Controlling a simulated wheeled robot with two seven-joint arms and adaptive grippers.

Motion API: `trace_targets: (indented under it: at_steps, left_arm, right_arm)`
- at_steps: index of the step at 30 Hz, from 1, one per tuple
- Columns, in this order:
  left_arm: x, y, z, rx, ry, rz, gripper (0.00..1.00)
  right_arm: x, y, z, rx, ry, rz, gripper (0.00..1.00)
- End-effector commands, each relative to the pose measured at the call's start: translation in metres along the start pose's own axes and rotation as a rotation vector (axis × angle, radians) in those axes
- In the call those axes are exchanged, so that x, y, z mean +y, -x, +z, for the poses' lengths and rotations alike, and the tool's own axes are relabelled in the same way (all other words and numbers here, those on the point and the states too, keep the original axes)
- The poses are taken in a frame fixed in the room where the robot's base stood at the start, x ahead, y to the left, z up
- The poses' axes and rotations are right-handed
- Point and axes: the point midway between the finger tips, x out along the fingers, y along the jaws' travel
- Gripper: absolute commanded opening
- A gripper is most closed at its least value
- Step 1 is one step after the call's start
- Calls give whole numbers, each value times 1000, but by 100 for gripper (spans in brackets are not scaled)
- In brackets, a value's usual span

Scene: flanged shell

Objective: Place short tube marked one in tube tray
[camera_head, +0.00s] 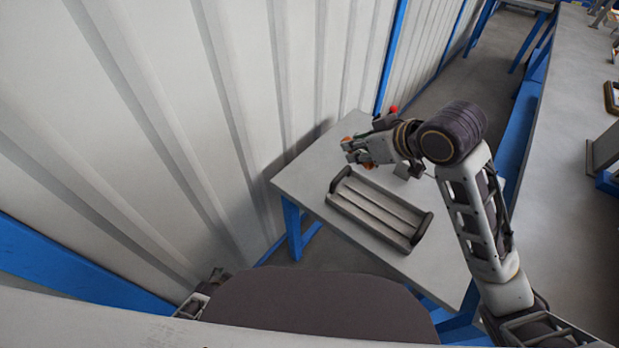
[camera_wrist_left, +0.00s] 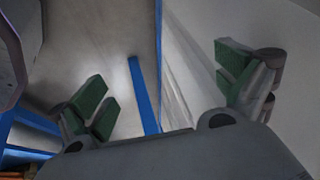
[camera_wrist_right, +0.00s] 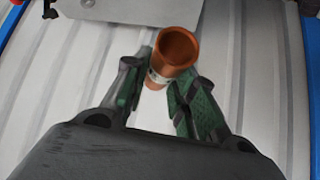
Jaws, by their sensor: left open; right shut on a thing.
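A copper-coloured short tube (camera_wrist_right: 176,52) stands between the green-padded fingers of my right gripper (camera_wrist_right: 163,80) in the right wrist view. The gripper is shut on it. A pale band shows low on the tube; no mark on it is readable. In the head view my right gripper (camera_head: 354,152) is above the table, just past the far left end of the dark grey tube tray (camera_head: 423,231). The tray's long grooves look empty. My left gripper (camera_head: 192,304) is partly visible at the lower left, away from the table. The left wrist view shows it open and empty (camera_wrist_left: 165,88).
The small grey table (camera_head: 311,178) has blue legs and stands beside a ribbed white wall (camera_head: 200,110). A red knob-like thing (camera_head: 393,110) shows behind my right wrist. A long grey bench (camera_head: 575,160) runs along the right.

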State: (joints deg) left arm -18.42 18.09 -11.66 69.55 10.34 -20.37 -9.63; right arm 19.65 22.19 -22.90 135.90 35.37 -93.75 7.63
Motion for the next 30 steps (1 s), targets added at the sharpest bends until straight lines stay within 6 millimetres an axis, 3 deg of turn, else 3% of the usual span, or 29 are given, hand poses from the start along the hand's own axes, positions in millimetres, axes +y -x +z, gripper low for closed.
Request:
trace_targets:
  at_steps: [3, 17, 30]
  left_arm:
    - [-7, 10, -32, 46, -21, 1, 100]
    - [-17, 64, -144, 215, -108, 21, 100]
    - [-2, 147, -271, 479, -133, 63, 100]
  right_arm:
    - [0, 0, 0, 1, 0, 0, 0]
    - [0, 0, 0, 1, 0, 0, 0]
    - [0, 0, 0, 1, 0, 0, 0]
